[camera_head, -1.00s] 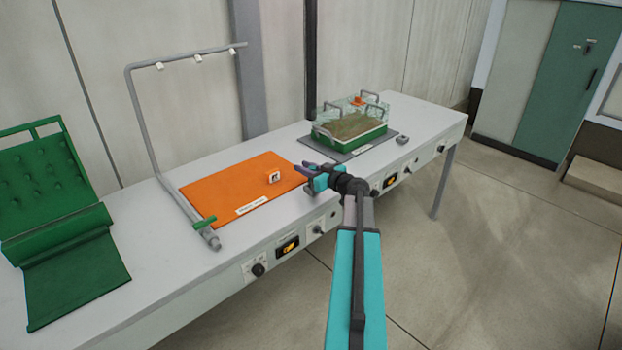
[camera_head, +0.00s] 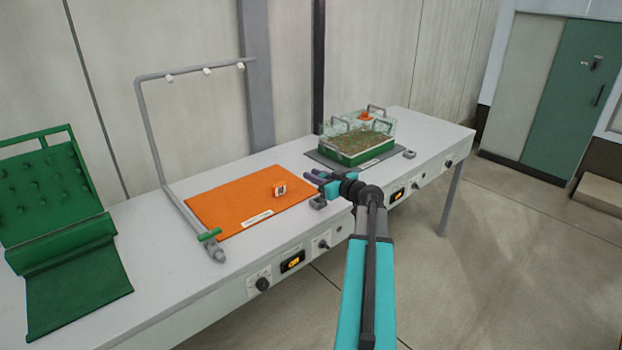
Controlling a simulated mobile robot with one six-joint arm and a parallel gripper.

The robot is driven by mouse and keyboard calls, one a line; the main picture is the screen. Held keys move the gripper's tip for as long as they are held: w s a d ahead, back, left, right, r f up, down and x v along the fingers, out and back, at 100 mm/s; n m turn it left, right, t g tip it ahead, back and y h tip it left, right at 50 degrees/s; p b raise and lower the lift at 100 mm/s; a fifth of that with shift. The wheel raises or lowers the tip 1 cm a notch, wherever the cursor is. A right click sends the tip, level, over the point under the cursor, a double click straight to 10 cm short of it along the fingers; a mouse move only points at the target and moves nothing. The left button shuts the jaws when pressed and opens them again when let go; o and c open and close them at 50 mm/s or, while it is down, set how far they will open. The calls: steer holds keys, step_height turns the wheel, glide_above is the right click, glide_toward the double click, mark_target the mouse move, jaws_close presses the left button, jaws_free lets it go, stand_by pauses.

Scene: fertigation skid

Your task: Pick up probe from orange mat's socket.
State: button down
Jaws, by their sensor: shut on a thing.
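My gripper (camera_head: 317,178), with dark purple and teal parts, is at the right of the orange mat, above the bench. It is shut on a slim, dark purplish thing that appears to be the probe (camera_head: 315,172); it is small and partly hidden by the jaws. A small grey block (camera_head: 317,203), which looks like the orange mat's socket, stands on the bench just below my gripper, apart from it. The orange mat (camera_head: 235,204) lies flat and carries a white label at its front edge.
A small white block (camera_head: 279,190) with a dark mark sits on the mat. A grey pipe frame (camera_head: 150,130) stands at the mat's left. A green tray under a clear cover (camera_head: 378,128) stands on a grey mat, with another grey block (camera_head: 409,154) beside it. Green padding (camera_head: 70,240) lies left.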

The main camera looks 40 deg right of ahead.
steer(key=s+a+b, duration=0.2)
steer(key=s, duration=0.4)
steer(key=s+a+r+b, duration=0.1)
steer(key=s+a+b, duration=0.1)
steer(key=s, duration=0.4)
steer(key=shift+s+a+b, duration=0.25)
steer(key=shift+s+b, duration=0.05)
steer(key=shift+b, duration=0.45)
steer(key=shift+r, duration=0.15)
